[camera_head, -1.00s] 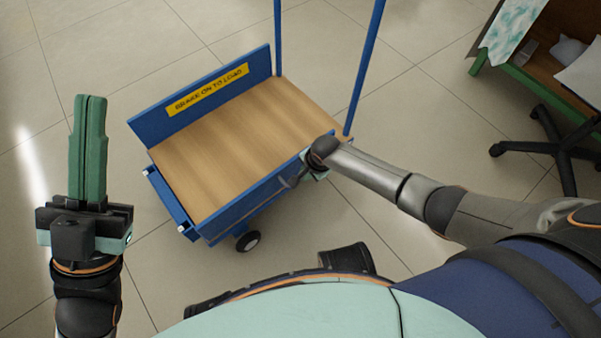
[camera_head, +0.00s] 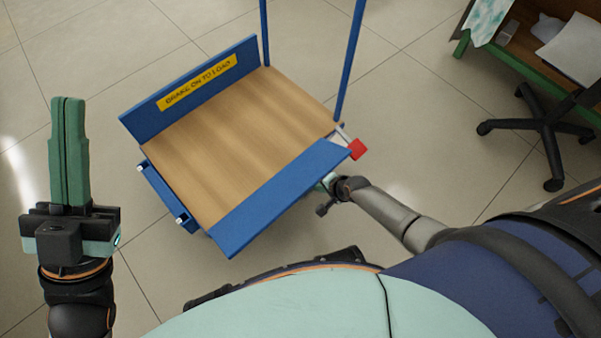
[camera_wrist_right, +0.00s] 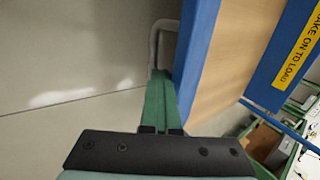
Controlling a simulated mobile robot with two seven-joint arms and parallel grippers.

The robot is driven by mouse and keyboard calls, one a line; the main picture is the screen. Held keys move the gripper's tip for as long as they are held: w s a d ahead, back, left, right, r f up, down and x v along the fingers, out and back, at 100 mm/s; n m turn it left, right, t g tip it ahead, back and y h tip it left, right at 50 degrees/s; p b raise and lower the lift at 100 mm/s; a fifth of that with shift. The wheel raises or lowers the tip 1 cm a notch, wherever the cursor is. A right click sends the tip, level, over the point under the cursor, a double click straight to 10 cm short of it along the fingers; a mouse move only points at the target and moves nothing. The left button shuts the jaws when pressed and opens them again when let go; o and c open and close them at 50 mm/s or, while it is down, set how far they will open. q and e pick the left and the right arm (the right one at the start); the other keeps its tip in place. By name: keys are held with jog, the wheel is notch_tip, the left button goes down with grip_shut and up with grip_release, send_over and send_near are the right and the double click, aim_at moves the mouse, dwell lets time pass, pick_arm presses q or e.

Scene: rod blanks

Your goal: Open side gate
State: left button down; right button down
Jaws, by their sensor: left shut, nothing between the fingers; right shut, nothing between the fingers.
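The cart's near-side blue gate (camera_head: 282,198) leans outward from the wooden deck (camera_head: 235,135), its broad face showing from above. It also shows edge-on in the right wrist view (camera_wrist_right: 197,50). A red knob (camera_head: 357,149) on a pale rod sits at the gate's right end. My right gripper (camera_head: 328,183) is beside and partly under the gate's outer edge, its fingertips mostly hidden. In the right wrist view its green fingers (camera_wrist_right: 163,98) are shut and empty, close to a bent grey bar (camera_wrist_right: 158,42) and the gate. My left gripper (camera_head: 67,102) is shut and empty, left of the cart.
The far blue panel (camera_head: 190,88) with a yellow label stands upright. Two blue posts (camera_head: 349,60) rise at the cart's right end. A blue rail (camera_head: 168,197) is at its left end. An office chair (camera_head: 540,125) and green-framed desk (camera_head: 520,68) stand right. Floor left is clear.

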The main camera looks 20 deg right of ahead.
jog(key=shift+w+a+r, duration=0.15)
jog(key=shift+w+r, duration=0.25)
pick_arm(q)
jog(key=w+d+f+n+g+y, duration=0.2)
jog(key=w+d+f+g+y, duration=0.15)
jog(key=w+f, duration=0.65)
jog(key=w+d+f+n+g+y, duration=0.1)
jog(key=w+d+f+g+y, duration=0.35)
jog(key=f, duration=0.95)
pick_arm(e)
jog(key=shift+a, duration=0.1)
pick_arm(q)
jog(key=m+g+y, duration=0.3)
jog(key=m+g, duration=0.2)
jog(key=g, duration=1)
send_near(266, 220)
jog(key=w, duration=0.2)
jog(key=s+f, duration=0.1)
jog(key=d+f, duration=0.1)
jog(key=shift+s+f, duration=0.35)
jog(key=shift+s, duration=0.05)
jog(key=shift+s+d+f, duration=0.15)
jog(key=shift+s+f, duration=0.2)
jog(key=shift+f, duration=0.2)
